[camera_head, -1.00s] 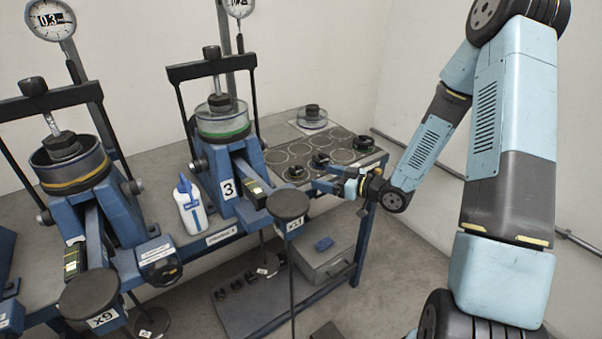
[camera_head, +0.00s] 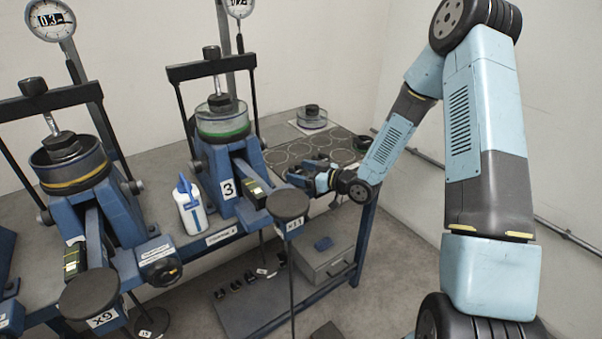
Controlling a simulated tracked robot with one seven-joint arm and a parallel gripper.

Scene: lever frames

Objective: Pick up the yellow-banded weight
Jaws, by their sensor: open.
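My gripper (camera_head: 301,174) is over the front left part of the dark board with ring outlines (camera_head: 285,153), at the right end of the bench. It is open. Small dark weights are on this board: one (camera_head: 362,143) at its right side, partly behind my arm, and others at my gripper, largely hidden by it. No yellow band can be made out on any of them at this size, so I cannot tell which is the yellow-banded weight. I cannot tell whether my fingers touch a weight.
Lever frame 3 (camera_head: 228,188) stands left of my gripper, with its round hanger plate (camera_head: 287,202) close by in front. A white bottle with a blue cap (camera_head: 190,207) stands beside it. Another lever frame (camera_head: 80,180) is further left. A grey box (camera_head: 325,262) sits on the lower shelf.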

